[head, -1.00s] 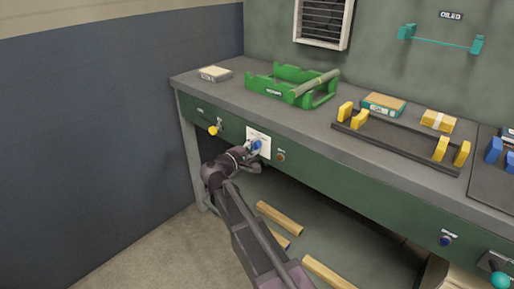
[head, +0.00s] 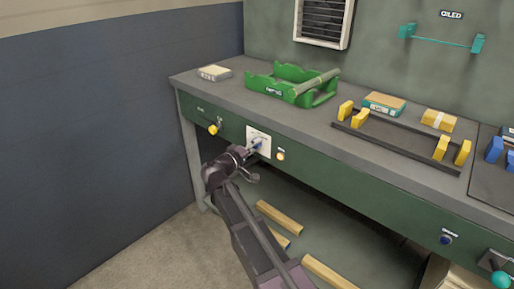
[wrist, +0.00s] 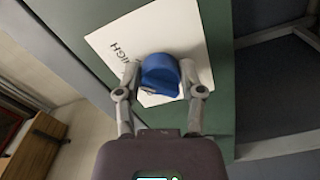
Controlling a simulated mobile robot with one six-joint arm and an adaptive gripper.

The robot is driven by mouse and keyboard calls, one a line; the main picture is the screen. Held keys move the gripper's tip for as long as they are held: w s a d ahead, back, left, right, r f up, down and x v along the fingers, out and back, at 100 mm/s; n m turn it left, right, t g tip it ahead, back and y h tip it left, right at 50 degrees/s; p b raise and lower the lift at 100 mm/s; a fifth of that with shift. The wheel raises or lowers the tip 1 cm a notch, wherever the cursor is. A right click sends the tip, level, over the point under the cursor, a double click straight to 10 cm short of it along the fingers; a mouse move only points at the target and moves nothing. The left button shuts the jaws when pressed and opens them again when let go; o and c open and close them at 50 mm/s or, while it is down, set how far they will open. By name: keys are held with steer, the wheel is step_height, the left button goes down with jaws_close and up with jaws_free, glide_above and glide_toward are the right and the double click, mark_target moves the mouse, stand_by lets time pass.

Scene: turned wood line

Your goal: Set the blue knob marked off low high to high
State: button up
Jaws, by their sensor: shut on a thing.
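The blue knob (head: 259,146) sits on a white plate (head: 252,134) on the green front of the bench. In the wrist view the knob (wrist: 160,76) stands between my two fingers, and my gripper (wrist: 159,82) is shut on it. The word HIGH shows on the white plate (wrist: 190,38), up and left of the knob. Other marks on the plate are hidden, and I cannot tell exactly where the knob points. In the head view my gripper (head: 251,151) reaches the knob from the front and below.
A round lamp (head: 281,156) right of the plate looks lit. A yellow knob (head: 213,130) is to the left. Above, a green tray (head: 262,86) and a black rack with yellow blocks (head: 395,140) stand on the bench. Wooden bars (head: 280,217) lie below.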

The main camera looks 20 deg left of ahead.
steer(key=shift+s+d, duration=0.1)
steer(key=o, duration=1.2)
steer(key=shift+c, duration=0.2)
steer(key=v, duration=1.2)
steer(key=shift+s, duration=0.1)
